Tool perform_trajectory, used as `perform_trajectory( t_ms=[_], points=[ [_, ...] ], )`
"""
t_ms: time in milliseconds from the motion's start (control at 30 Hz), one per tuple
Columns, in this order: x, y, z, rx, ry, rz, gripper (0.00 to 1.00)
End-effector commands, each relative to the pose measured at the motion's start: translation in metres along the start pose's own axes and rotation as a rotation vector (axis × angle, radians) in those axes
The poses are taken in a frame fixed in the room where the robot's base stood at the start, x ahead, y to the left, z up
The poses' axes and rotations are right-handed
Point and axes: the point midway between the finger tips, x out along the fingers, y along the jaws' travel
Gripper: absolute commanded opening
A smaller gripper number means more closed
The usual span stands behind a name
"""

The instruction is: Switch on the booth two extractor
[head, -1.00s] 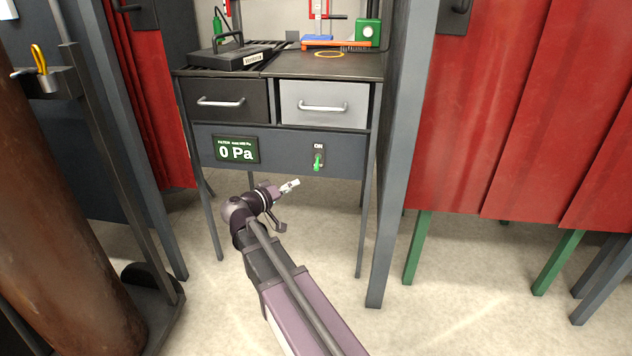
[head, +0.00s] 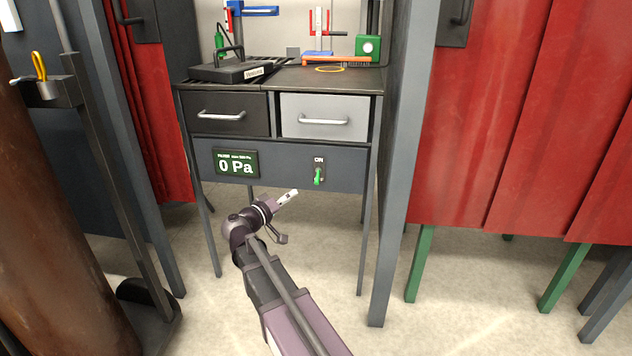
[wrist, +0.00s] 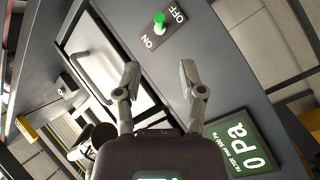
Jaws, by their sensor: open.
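The extractor switch (head: 318,176) is a small green lever on the dark front panel (head: 285,163) below the drawers. An ON label is above it and the lever points down in the head view. The wrist view shows the switch (wrist: 159,20) between ON and OFF labels. A green display (head: 236,163) left of it reads 0 Pa, and it also shows in the wrist view (wrist: 246,142). My gripper (head: 290,196) is below and left of the switch, apart from it. In the wrist view its fingers (wrist: 160,75) are spread and empty. I see no booth number.
A black drawer (head: 227,115) and a grey drawer (head: 325,117) sit above the panel. A grey post (head: 395,190) and red curtain (head: 500,120) stand right. A brown cylinder (head: 55,220) on a trolley stands left. Floor before the panel is open.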

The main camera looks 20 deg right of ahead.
Motion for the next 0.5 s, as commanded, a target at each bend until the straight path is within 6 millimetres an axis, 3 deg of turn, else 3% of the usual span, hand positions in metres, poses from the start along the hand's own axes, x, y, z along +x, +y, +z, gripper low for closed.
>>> perform_trajectory(
  t_ms=[500],
  points=[
    [0.070, 0.000, 0.000, 0.000, -0.003, 0.002, 0.52]
  ],
)
